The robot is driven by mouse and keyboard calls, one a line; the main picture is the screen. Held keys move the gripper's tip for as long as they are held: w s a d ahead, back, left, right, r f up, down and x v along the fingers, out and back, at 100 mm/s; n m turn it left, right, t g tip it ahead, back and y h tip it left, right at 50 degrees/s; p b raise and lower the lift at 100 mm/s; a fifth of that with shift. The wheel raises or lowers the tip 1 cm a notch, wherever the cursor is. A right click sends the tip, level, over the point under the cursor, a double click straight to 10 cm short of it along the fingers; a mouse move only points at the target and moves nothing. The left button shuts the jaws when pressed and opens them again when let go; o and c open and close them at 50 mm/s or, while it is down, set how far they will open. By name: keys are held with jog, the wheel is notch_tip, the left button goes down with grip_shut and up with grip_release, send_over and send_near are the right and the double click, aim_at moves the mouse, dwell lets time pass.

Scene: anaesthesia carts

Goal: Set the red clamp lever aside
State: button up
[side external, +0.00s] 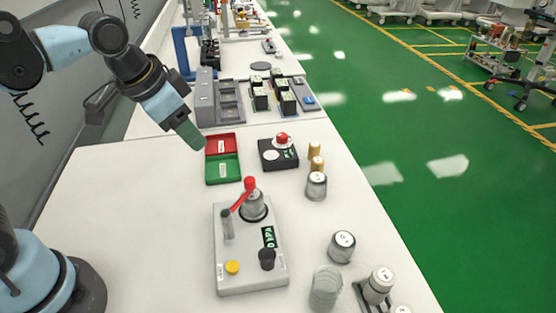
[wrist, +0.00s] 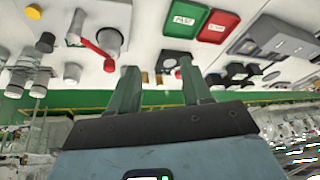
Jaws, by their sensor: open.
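The red clamp lever (side external: 238,200) is on the light grey test fixture (side external: 235,278). It runs from a grey post up to a red ball knob beside the metal cylinder (side external: 254,206) on the fixture. In the wrist view the red clamp lever (wrist: 96,49) lies left of my fingers, with its red knob nearest them. My gripper (side external: 198,142) hangs above the table near the red tray, behind and left of the lever and apart from it. In the wrist view my gripper (wrist: 158,72) has its two green fingers spread with nothing between them.
A red tray (side external: 234,151) and green tray (side external: 209,182) lie behind the fixture. A black box with a red knob (side external: 282,137) stands right of them. Metal cylinders (side external: 342,246) stand along the right table edge. The table left of the fixture is clear.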

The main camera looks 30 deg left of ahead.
aim_at(250, 179)
jog(key=w+d+r+m+g, duration=0.3)
jog(key=d+r+m+g, duration=0.15)
jog(key=d+m, duration=0.5)
jog(key=shift+n+y, duration=0.3)
jog(key=shift+n, duration=0.45)
jog(key=f, duration=0.8)
jog(key=d+f, duration=0.1)
jog(key=f, duration=0.3)
jog(key=shift+d+f, duration=0.1)
jog(key=shift+c, duration=0.2)
grip_shut()
